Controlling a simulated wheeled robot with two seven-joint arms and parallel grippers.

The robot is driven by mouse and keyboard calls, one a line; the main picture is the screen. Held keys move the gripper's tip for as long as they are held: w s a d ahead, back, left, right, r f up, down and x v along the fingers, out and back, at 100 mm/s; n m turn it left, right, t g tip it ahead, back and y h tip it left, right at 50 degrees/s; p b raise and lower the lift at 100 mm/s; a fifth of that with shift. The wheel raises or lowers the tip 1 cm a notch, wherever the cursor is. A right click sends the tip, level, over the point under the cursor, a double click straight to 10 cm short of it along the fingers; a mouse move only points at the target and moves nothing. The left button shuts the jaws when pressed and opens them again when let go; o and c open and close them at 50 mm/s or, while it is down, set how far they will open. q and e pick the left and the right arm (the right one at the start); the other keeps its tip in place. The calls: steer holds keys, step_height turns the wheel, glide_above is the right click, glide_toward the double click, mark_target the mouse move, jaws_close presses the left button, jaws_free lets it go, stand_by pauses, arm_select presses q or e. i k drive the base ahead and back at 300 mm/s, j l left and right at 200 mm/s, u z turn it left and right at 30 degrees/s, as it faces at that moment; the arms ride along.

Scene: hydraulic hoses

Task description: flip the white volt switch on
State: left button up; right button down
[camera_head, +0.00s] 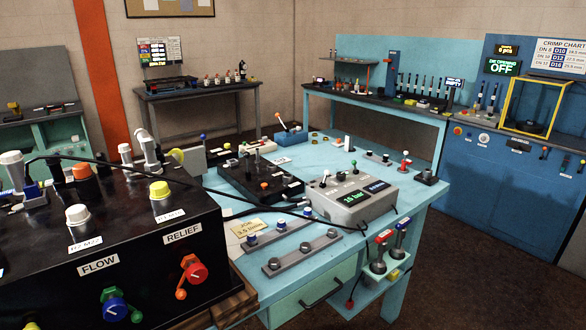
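Neither of my grippers shows in the head view. No label reading "volt" is legible, so I cannot tell for certain which part is the volt switch. A grey box (349,209) with a green-lit display stands on the light blue bench, and a small white-tipped toggle (325,176) rises from its top. A larger white lever (347,144) stands upright behind the box, towards the back of the bench. Whether either is on or off is too small to tell.
A large black block (146,240) with FLOW and RELIEF knobs fills the near left. A dark hose (262,199) runs from it over the bench (243,278). A black manifold (258,184) lies left of the grey box. Red and blue levers (389,245) stand at the bench's right side.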

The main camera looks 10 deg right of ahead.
mark_target(322, 184)
steer(key=i+l+u, duration=0.15)
steer(key=u, duration=0.25)
steer(key=l+u, duration=0.35)
steer(key=i+l+u, duration=0.1)
steer(key=l+u, duration=0.15)
steer(key=u, duration=0.15)
steer(key=l+u, duration=0.35)
steer(key=l, duration=1.55)
